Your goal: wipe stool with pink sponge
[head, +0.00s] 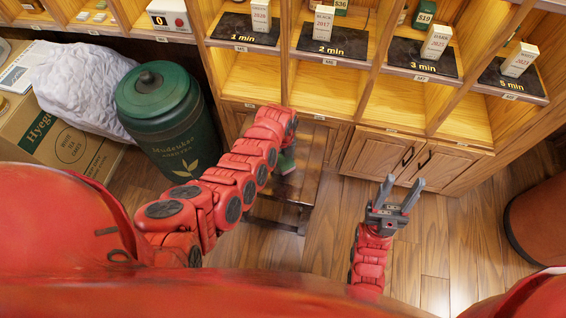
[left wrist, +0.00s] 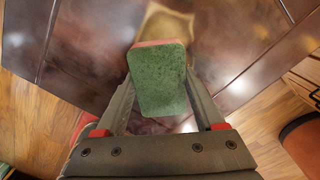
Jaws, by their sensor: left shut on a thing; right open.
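The wooden stool (head: 301,188) stands in front of the shelf cabinet, with my left arm reaching over it. In the left wrist view its dark, glossy top (left wrist: 85,60) fills much of the picture, with a tan stain (left wrist: 168,24) just beyond the sponge. My left gripper (left wrist: 158,88) is shut on the sponge (left wrist: 160,85), whose green face and pink edge show. In the head view the sponge (head: 287,161) shows as a small green patch over the stool. I cannot tell whether it touches the top. My right gripper (head: 397,193) is open and empty, right of the stool.
A green tea canister (head: 168,120) stands left of the stool. A cardboard box (head: 60,140) and a white sack (head: 80,85) are further left. The wooden shelf cabinet (head: 400,105) closes off the back. Wood floor (head: 420,255) is open at the right.

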